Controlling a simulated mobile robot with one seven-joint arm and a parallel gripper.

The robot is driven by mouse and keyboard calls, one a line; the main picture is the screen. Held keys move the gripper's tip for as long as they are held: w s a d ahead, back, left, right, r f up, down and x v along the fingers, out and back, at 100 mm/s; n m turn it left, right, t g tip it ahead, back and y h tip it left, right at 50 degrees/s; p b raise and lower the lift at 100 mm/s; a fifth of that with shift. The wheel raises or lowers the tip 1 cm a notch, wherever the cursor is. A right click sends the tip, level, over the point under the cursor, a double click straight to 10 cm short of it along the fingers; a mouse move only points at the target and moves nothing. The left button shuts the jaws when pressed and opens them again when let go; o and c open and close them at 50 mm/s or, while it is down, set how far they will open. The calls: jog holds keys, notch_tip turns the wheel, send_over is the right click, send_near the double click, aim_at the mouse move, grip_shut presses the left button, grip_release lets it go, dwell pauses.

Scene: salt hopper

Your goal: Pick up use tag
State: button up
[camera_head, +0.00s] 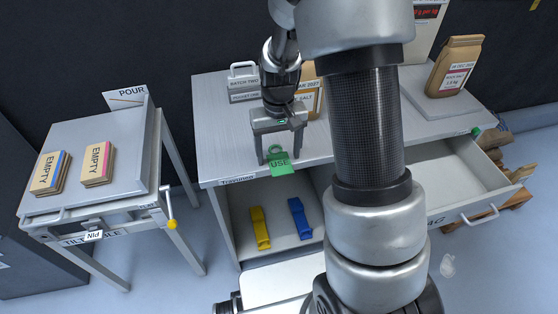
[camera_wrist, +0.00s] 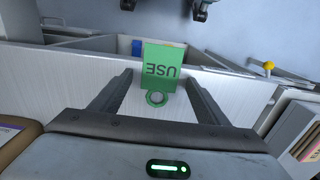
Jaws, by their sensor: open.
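The green USE tag (camera_head: 281,164) has a ring at one end and lies at the front edge of the grey worktop, its flat part reaching past that edge. It also shows in the wrist view (camera_wrist: 163,58), its lettering upside down and its ring (camera_wrist: 156,98) over the worktop. My gripper (camera_head: 280,158) is open above the front edge and points down at the tag. In the wrist view the two fingers (camera_wrist: 159,78) stand on either side of the ring, with gaps. Whether the fingertips are level with the tag is hard to tell.
An open drawer (camera_head: 455,180) juts out at right. A tilt table (camera_head: 85,140) with EMPTY packets stands at left. A paper bag (camera_head: 455,68) stands at back right.

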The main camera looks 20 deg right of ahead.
aim_at(279, 157)
jog(key=c, duration=1.1)
jog(key=r, duration=0.4)
jog(key=r+p, duration=0.1)
jog(key=r, duration=0.4)
jog(key=r+p, duration=0.1)
jog(key=r, duration=0.4)
jog(key=shift+w+d, duration=0.15)
jog(key=shift+w, duration=0.25)
